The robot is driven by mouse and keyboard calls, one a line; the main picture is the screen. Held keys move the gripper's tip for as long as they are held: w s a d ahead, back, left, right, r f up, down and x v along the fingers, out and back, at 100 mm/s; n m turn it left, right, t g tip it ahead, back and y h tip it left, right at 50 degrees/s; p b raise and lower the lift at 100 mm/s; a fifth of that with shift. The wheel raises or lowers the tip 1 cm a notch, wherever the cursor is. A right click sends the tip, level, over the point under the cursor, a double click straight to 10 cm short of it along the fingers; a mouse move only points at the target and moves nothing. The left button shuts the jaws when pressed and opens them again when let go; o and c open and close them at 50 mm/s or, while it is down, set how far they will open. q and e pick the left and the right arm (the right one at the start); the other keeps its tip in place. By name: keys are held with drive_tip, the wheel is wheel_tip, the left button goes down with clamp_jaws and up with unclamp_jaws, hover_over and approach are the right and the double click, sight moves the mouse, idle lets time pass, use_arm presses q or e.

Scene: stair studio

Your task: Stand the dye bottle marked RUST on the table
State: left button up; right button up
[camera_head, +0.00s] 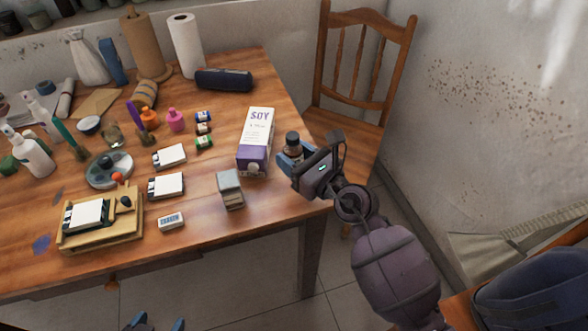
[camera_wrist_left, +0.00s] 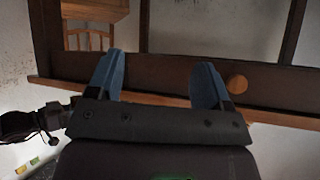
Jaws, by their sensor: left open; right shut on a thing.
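A small brown bottle with a dark cap (camera_head: 293,142) is held upright in my right gripper (camera_head: 292,158), which is shut on it. It is at the table's right edge, just right of the soy carton. I cannot read its label, and the fingers hide its lower part. I cannot tell whether its base touches the table (camera_head: 265,215). My left gripper (camera_head: 155,325) is at the bottom of the head view, below the table's front edge. In the left wrist view its blue fingers (camera_wrist_left: 158,78) are apart and empty, facing the table's drawer front (camera_wrist_left: 160,75).
A white and purple soy carton (camera_head: 256,142) stands close beside the held bottle. A small grey box (camera_head: 230,190) stands near the front edge. Several bottles, pads and a wooden tray (camera_head: 130,232) crowd the left. A wooden chair (camera_head: 365,60) stands behind the right corner.

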wheel_tip(320, 180, down, 5)
drive_tip(key=shift+f+b, duration=0.1)
drive_tip(key=shift+b, duration=0.9)
drive_tip(key=shift+r, duration=0.3)
drive_tip(key=shift+f, duration=0.15)
use_arm(q)
drive_tip(key=f, duration=0.2)
drive_tip(key=shift+s+f, duration=0.35)
drive_tip(key=shift+f, duration=0.05)
use_arm(e)
drive_tip(key=o, duration=1)
drive_tip(key=shift+r, duration=0.2)
use_arm(q)
drive_tip(key=shift+r, duration=0.2)
use_arm(e)
drive_tip(key=v, duration=1.2)
use_arm(q)
drive_tip(key=shift+r, duration=0.1)
